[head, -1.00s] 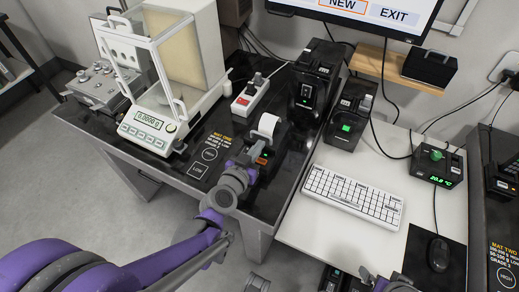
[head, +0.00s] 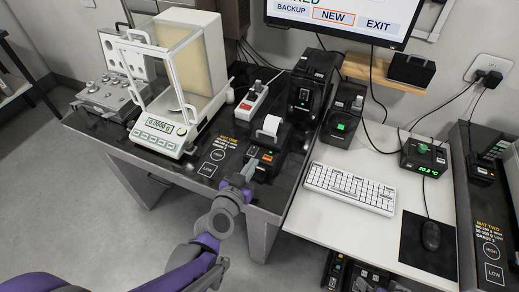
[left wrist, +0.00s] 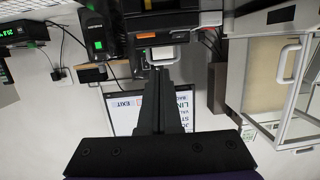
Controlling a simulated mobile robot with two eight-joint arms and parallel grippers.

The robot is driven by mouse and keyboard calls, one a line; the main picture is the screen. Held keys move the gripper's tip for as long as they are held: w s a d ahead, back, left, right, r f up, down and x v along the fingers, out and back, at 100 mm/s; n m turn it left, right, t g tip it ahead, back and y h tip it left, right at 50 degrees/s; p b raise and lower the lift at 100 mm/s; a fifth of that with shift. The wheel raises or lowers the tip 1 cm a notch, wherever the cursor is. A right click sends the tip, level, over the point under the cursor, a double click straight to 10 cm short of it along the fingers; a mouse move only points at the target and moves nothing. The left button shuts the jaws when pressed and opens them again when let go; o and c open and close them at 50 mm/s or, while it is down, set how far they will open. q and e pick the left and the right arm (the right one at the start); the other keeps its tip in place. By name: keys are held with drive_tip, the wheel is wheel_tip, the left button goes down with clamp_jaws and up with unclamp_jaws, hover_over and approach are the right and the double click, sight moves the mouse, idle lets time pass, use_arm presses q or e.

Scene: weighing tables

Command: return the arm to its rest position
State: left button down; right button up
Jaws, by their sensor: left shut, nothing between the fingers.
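My left gripper (head: 247,170) is at the front edge of the dark weighing table (head: 225,189), just in front of a small black printer (head: 268,160) with a white paper roll. Its fingers are shut with nothing between them. The left arm reaches in from the bottom.
An analytical balance (head: 160,135) reading 0.0000 g stands at the left. A white keyboard (head: 350,188), a mouse (head: 431,236) and a green-lit display (head: 424,157) are on the white desk. Dark devices and cables line the back. Grey floor is open at the left front.

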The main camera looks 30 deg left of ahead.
use_arm(q)
drive_tip(key=s+d+m+g+h+p, duration=0.2)
drive_tip(key=s+d+g+h, duration=0.15)
drive_tip(key=d, duration=0.35)
drive_tip(key=s+n+g+y+p, duration=0.1)
drive_tip(key=s+g+y+p, duration=0.1)
drive_tip(key=s+g, duration=0.4)
drive_tip(key=s+a, duration=0.1)
drive_tip(key=s, duration=0.3)
drive_tip(key=shift+r+p, duration=0.2)
drive_tip(key=shift+p, duration=0.1)
drive_tip(key=shift+s+g, duration=0.1)
drive_tip(key=shift+g, duration=0.15)
